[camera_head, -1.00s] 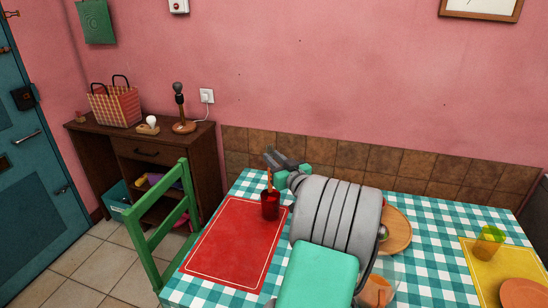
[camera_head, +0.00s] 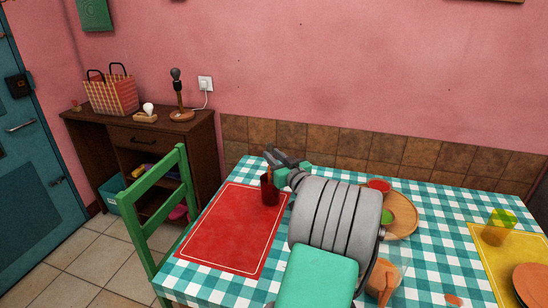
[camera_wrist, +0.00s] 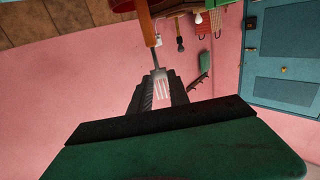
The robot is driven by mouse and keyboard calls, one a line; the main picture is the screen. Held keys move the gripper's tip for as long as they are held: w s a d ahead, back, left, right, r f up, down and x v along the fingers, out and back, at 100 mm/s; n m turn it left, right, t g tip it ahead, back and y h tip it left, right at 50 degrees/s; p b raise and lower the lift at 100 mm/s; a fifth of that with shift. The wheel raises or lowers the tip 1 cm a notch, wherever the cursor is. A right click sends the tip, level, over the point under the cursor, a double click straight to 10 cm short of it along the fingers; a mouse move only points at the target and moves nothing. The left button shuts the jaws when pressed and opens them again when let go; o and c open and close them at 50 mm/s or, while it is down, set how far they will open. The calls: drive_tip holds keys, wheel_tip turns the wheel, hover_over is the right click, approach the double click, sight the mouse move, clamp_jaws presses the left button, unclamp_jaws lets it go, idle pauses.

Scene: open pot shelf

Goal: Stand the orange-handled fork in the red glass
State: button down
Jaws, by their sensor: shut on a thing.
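The red glass (camera_head: 270,190) stands at the top right corner of the red placemat in the head view. My gripper (camera_head: 272,155) is just above it, shut on the metal end of the orange-handled fork. In the wrist view the fork's tines (camera_wrist: 162,90) lie between my fingers (camera_wrist: 162,82). Its orange handle (camera_wrist: 147,27) points away from my gripper toward the glass, whose red edge (camera_wrist: 122,4) shows at the top. The handle end overlaps the glass there; how deep it is inside cannot be told. The handle barely shows in the head view.
The red placemat (camera_head: 232,235) lies on the checkered tablecloth (camera_head: 440,230). A wooden plate (camera_head: 405,222) with a red cup and a green thing is right of my arm. A green chair (camera_head: 150,205) is at the left edge.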

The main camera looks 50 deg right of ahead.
drive_tip(key=c, duration=1.2)
unclamp_jaws()
drive_tip(key=shift+o, duration=0.2)
drive_tip(key=shift+s, duration=0.1)
drive_tip(key=v, duration=0.7)
drive_tip(key=shift+s+b, duration=0.25)
drive_tip(key=shift+b, duration=0.2)
drive_tip(key=shift+a, duration=0.1)
